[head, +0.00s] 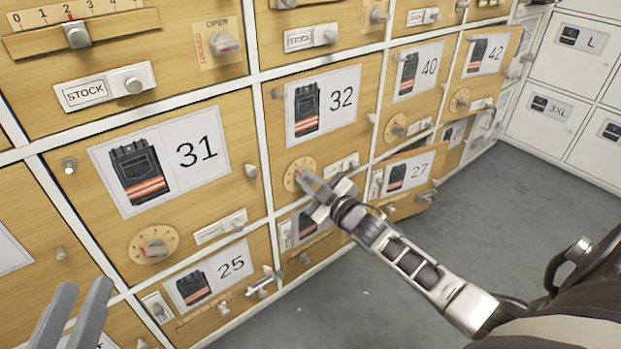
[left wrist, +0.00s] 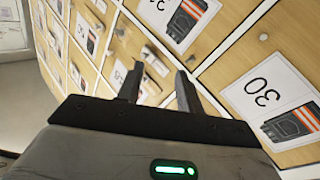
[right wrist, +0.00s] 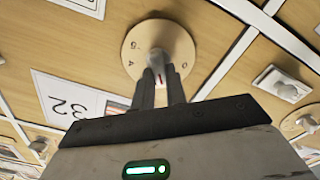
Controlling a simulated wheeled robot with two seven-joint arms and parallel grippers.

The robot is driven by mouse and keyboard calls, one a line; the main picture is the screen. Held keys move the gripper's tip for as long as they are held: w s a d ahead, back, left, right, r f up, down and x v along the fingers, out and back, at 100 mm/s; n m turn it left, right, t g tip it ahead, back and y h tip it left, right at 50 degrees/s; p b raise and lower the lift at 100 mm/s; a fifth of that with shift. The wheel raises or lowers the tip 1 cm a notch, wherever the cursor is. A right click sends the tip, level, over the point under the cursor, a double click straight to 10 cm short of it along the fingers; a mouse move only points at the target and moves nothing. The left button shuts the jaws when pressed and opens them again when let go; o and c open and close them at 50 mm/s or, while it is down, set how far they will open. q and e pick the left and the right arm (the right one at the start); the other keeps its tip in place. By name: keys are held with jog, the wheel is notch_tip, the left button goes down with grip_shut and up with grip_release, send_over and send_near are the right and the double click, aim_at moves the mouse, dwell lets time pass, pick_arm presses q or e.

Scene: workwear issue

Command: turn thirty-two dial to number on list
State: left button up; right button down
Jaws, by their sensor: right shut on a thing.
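The locker door marked 32 (head: 318,110) carries a picture of dark work trousers with orange stripes. Its round wooden dial (head: 297,177) is low on the left of the door. My right gripper (head: 308,180) is shut on the dial's knob. In the right wrist view the dial (right wrist: 150,45) shows numbers on its face, and the gripper fingers (right wrist: 160,85) close around the knob, hiding part of it. My left gripper (head: 80,310) is at the lower left of the head view, apart from the doors. In the left wrist view its fingers (left wrist: 158,85) are spread and empty.
Door 31 (head: 165,165) with its own dial (head: 153,244) is to the left. Door 25 (head: 215,285) is below. Door 27 (head: 405,178) is right of the right gripper and looks slightly ajar. A slider scale (head: 78,34) is at top left. Grey floor (head: 480,210) is clear at right.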

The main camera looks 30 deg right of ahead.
jog(key=shift+a+f+n+p, duration=0.1)
jog(key=shift+n+p, duration=0.2)
jog(key=shift+n, duration=0.9)
pick_arm(q)
jog(key=shift+s+d+f+n+g, duration=0.2)
jog(key=shift+s+f+n+g, duration=0.3)
jog(key=shift+f+g, duration=0.15)
pick_arm(e)
jog(key=shift+f+n, duration=0.1)
jog(key=shift+n, duration=1)
pick_arm(q)
jog(key=shift+f, duration=0.2)
pick_arm(e)
jog(key=c, duration=1.4)
grip_release()
jog(key=shift+c, duration=0.2)
